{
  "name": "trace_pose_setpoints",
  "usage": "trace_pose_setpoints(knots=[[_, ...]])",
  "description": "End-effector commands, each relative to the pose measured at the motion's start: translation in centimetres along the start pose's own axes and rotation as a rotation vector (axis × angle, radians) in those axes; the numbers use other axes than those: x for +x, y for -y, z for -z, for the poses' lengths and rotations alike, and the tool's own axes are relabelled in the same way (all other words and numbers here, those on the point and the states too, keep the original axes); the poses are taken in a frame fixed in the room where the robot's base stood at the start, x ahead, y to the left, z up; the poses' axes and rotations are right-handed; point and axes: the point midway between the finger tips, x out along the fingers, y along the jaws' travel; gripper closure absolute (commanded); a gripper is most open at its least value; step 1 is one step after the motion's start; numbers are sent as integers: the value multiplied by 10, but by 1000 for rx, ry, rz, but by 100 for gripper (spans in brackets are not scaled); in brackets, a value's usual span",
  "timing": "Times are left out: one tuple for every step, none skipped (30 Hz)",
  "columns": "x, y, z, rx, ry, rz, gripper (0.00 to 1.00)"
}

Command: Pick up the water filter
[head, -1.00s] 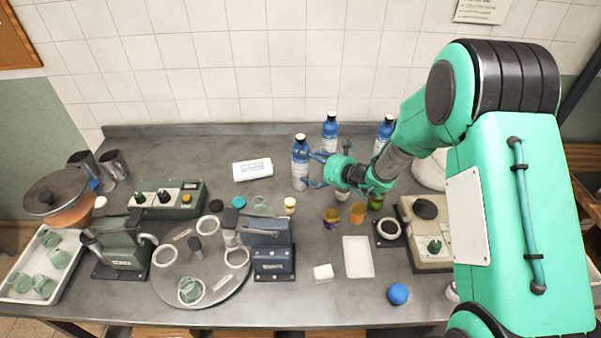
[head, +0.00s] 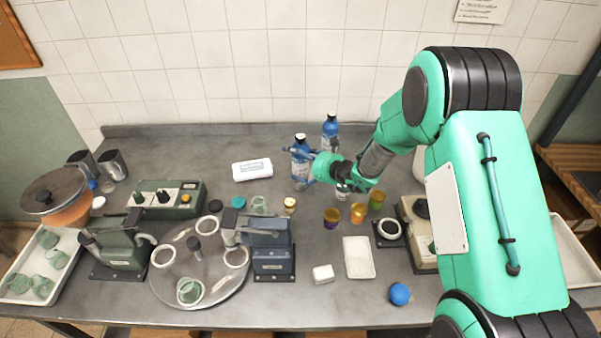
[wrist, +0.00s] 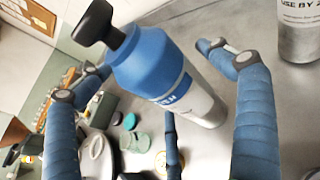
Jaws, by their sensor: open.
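No thing here is plainly marked as a water filter. The nearest to my gripper (head: 293,167) is a blue and silver bottle (head: 300,158) with a black top, upright at the back of the bench. In the wrist view the bottle (wrist: 165,75) shows its blue shoulder, a partly readable label and a silver lower body. My blue fingers are open and spread on both sides of it, with no clear contact. In the head view the fingers partly cover the bottle.
A similar bottle (head: 331,130) stands just behind to the right. A white packet (head: 252,169) lies to the left. Small coloured cups (head: 358,212) and a pale tray (head: 358,257) are nearer the front. A blue device (head: 272,250) stands front left of the bottle.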

Motion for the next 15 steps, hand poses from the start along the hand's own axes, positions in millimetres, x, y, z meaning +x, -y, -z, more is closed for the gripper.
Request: trace_pose_setpoints(knots=[[0, 0, 0, 0, 0, 0, 8], [0, 0, 0, 0, 0, 0, 8], [0, 0, 0, 0, 0, 0, 8], [0, 0, 0, 0, 0, 0, 8], [0, 0, 0, 0, 0, 0, 8], [0, 0, 0, 0, 0, 0, 8], [0, 0, 0, 0, 0, 0, 8], [0, 0, 0, 0, 0, 0, 8], [0, 0, 0, 0, 0, 0, 8], [0, 0, 0, 0, 0, 0, 8], [0, 0, 0, 0, 0, 0, 8], [0, 0, 0, 0, 0, 0, 16], [0, 0, 0, 0, 0, 0, 22], [0, 0, 0, 0, 0, 0, 28], [0, 0, 0, 0, 0, 0, 36]])
